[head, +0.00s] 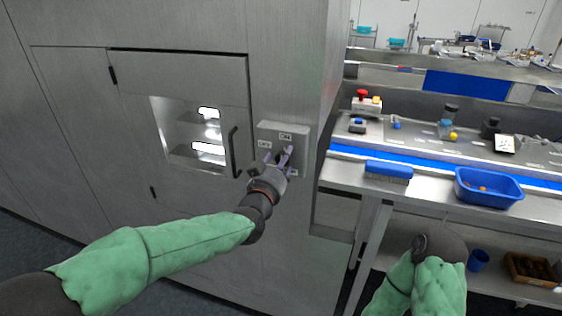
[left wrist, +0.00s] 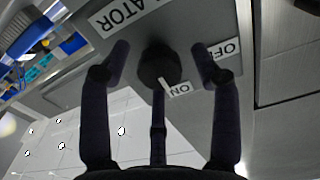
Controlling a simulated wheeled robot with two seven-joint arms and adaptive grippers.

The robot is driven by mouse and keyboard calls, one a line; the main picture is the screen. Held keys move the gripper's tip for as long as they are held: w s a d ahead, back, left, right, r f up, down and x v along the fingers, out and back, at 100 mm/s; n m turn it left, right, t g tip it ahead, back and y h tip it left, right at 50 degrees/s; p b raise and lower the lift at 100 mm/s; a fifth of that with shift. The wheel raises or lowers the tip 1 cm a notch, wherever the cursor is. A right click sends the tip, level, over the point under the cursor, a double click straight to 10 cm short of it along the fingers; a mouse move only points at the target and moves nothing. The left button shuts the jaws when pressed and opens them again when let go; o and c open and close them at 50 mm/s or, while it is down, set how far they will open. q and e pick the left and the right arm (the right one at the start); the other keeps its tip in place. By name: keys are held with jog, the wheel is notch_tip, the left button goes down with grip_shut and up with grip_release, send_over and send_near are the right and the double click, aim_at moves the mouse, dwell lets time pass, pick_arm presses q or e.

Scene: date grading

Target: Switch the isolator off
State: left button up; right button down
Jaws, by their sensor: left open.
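The grey isolator box (head: 298,131) is on the steel cabinet's front, right of its windowed door. In the left wrist view its dark round knob (left wrist: 158,64) sits between labels reading "OFF" (left wrist: 230,50) and "ON" (left wrist: 180,90). Part of a third label, "ATOR" (left wrist: 122,14), shows too. A white mark on the knob points toward "ON". My left gripper (head: 281,155) is open in front of the box, its fingers spread around the knob with gaps visible at the sides. In the head view the gripper hides most of the knob.
A dark door handle (head: 234,152) stands out just left of the box. To the right, a bench carries a blue brush (head: 388,171), a blue tub (head: 490,199) and a red-button control box (head: 367,104). A lower shelf holds a blue cup (head: 478,260) and a wooden crate (head: 515,270).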

pick_arm(q)
jog(key=shift+w, duration=0.1)
jog(key=c, duration=1.1)
jog(key=shift+r, duration=0.1)
jog(key=shift+c, duration=0.2)
jog(key=shift+a+n+b, duration=0.15)
jog(key=shift+n+b, duration=5.8)
jog(key=shift+n, duration=0.95)
jog(key=shift+r, duration=0.1)
jog(key=shift+n, duration=0.3)
